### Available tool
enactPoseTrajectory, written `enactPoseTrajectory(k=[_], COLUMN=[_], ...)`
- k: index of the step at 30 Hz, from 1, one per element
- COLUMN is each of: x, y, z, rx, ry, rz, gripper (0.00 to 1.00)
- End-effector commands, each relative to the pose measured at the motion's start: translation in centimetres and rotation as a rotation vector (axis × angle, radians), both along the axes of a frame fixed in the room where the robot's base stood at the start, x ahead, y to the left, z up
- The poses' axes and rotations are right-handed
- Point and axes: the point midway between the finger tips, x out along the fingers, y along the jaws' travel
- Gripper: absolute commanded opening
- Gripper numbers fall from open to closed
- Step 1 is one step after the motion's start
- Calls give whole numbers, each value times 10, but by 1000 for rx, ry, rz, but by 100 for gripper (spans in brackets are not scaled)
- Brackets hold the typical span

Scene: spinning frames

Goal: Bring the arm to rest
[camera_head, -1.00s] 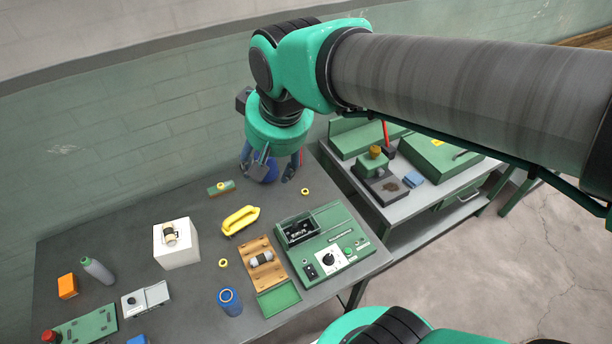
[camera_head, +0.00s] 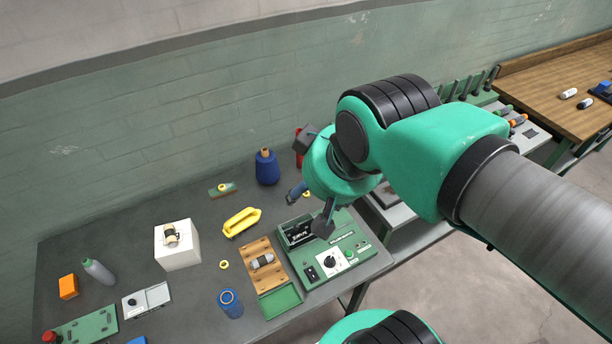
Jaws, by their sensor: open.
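My gripper (camera_head: 312,209) hangs from my green and grey arm above the right part of the grey table (camera_head: 205,205). Its two fingers are spread apart, with nothing seen between them. One finger overlaps the green control box (camera_head: 338,272) in the picture; I cannot tell the height between them. The arm reaches in from the right side of the view and hides part of the second bench behind it.
A yellow handle (camera_head: 241,222), a wooden tray (camera_head: 262,276), a blue cup (camera_head: 230,304) and a white block (camera_head: 177,248) stand on the table. A wooden bench (camera_head: 560,90) is at the far right.

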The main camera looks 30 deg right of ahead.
Motion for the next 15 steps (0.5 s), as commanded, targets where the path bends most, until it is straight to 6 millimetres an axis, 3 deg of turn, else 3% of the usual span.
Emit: enactPoseTrajectory(k=[8,15], x=[0,0], y=[0,0], z=[-18,-57], rx=[0,0], ry=[0,0], rz=[0,0], gripper=[56,56])
